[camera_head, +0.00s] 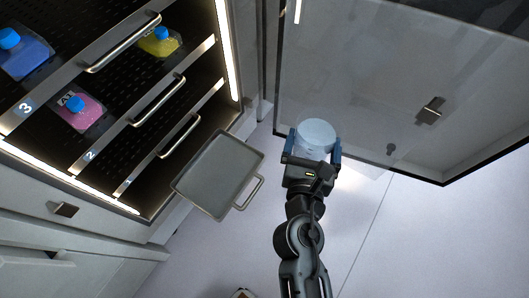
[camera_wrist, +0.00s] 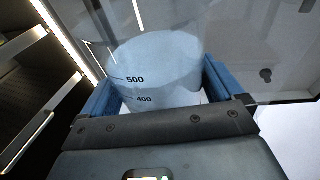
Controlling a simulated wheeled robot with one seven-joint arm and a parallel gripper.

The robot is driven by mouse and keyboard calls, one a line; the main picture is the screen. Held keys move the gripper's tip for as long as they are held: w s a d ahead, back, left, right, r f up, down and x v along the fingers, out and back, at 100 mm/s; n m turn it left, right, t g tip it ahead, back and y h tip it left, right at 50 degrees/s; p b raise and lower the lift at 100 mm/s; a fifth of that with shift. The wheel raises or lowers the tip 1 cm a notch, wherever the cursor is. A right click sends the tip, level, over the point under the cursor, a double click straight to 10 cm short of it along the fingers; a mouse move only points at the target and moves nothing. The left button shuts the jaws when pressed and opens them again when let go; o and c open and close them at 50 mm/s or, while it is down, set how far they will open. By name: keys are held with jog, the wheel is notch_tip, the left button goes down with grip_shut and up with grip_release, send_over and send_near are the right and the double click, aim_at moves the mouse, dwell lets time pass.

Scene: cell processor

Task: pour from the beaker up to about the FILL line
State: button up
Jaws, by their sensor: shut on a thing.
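My gripper (camera_head: 313,158) is shut on a beaker (camera_head: 317,133), with one blue finger on each side of it. In the wrist view the beaker (camera_wrist: 158,72) is pale and translucent, with marks reading 500 and 400 on its wall. It appears roughly upright. No FILL line can be made out in either view. No vessel that clearly bears such a line shows.
An open cabinet at left has shelves with a blue bottle (camera_head: 25,55), a pink bottle (camera_head: 79,110) and a yellow bottle (camera_head: 160,42). A grey tray (camera_head: 215,176) with a handle stands out below them. A see-through door (camera_head: 375,75) is open behind the beaker. The floor at right is clear.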

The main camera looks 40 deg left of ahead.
jog(key=s+a+f+n+y+b, duration=0.2)
jog(key=s+a+f+n+b, duration=0.5)
jog(key=a+f+n+b, duration=0.2)
jog(key=shift+s+a+f+n, duration=0.15)
jog(key=shift+a+f+n, duration=0.15)
jog(key=shift+a+n, duration=1.35)
jog(key=shift+d+n, duration=0.45)
jog(key=shift+n, duration=0.1)
jog(key=shift+s+a+f+n+t+p, duration=0.1)
jog(key=shift+f+n+p, duration=0.2)
jog(key=shift+n, duration=0.55)
jog(key=shift+s+a+f+n+t+p, duration=0.2)
jog(key=shift+n+p, duration=0.25)
jog(key=shift+n, duration=0.45)
jog(key=shift+a+f+n+p, duration=0.1)
jog(key=shift+f+n+p, duration=0.25)
jog(key=shift+n, duration=0.5)
